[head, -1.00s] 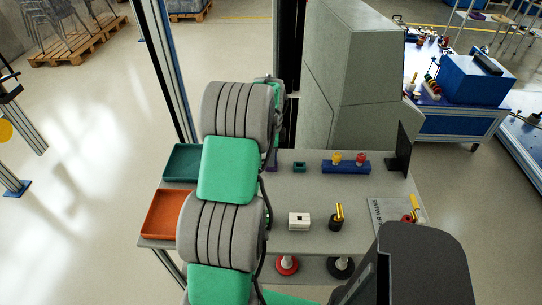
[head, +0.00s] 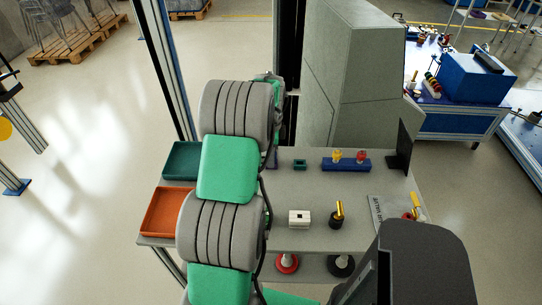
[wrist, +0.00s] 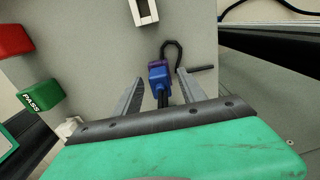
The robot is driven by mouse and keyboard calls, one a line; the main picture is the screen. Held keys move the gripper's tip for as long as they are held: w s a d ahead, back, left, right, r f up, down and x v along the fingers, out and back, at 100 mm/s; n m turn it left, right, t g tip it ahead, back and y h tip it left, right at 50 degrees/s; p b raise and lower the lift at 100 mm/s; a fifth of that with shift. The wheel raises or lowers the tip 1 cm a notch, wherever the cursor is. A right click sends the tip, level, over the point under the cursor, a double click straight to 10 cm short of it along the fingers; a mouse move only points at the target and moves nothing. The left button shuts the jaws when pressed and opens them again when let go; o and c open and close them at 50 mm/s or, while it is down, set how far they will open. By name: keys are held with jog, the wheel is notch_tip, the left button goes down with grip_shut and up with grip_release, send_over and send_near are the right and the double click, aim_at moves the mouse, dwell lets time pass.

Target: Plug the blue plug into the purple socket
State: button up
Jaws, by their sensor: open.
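In the wrist view, the blue plug (wrist: 158,77) lies between my gripper's fingers, with a dark cable running from it toward my palm. A purple piece, apparently the purple socket (wrist: 155,63), is directly at its far end. They look touching, but I cannot tell how deeply the plug sits in it. My gripper (wrist: 159,79) is open, one finger on each side of the plug, with gaps visible. In the head view a sliver of purple (head: 272,160) shows beside my arm; my arm hides the plug and gripper there.
A white socket block (wrist: 145,11) stands beyond the plug; red (wrist: 13,41) and green PASS (wrist: 40,97) blocks are at left. On the table are teal (head: 183,161) and orange (head: 166,212) trays, a teal block (head: 299,165), a blue holder (head: 346,165) and a black-yellow part (head: 337,214).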

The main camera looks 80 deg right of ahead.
notch_tip(320, 180, up, 7)
jog(key=shift+r+b, duration=0.1)
jog(key=shift+b, duration=0.25)
